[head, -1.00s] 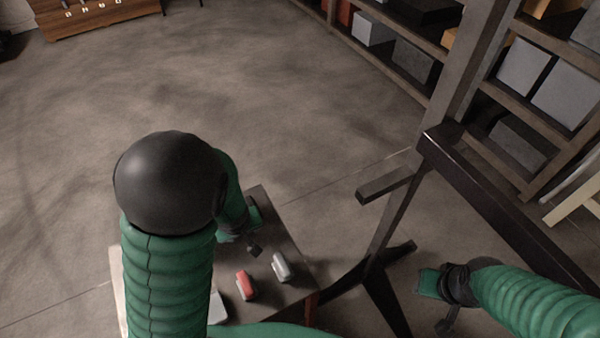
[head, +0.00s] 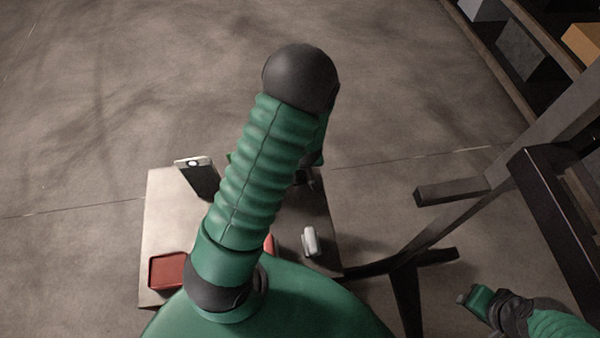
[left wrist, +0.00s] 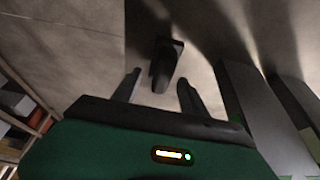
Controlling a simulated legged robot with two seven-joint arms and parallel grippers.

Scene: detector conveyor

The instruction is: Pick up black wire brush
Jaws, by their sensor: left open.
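A black object (left wrist: 165,62), which looks like the black wire brush, shows in the left wrist view just beyond and between the fingertips of my left gripper (left wrist: 159,80). The jaws are open, with one finger to either side of it in the picture; I cannot tell how far off it is, and no contact shows. In the head view my left arm covers most of that gripper, and I cannot make out the black brush there. My right gripper (head: 470,298) hangs at the lower right, away from the table; its jaws are too unclear to read.
The small table (head: 160,220) carries a red tray (head: 167,271), a dark item with a pale top (head: 195,165), a white brush-like item (head: 310,242) and a partly hidden red one (head: 268,244). A dark metal frame (head: 450,190) stands to the right. Open floor lies beyond.

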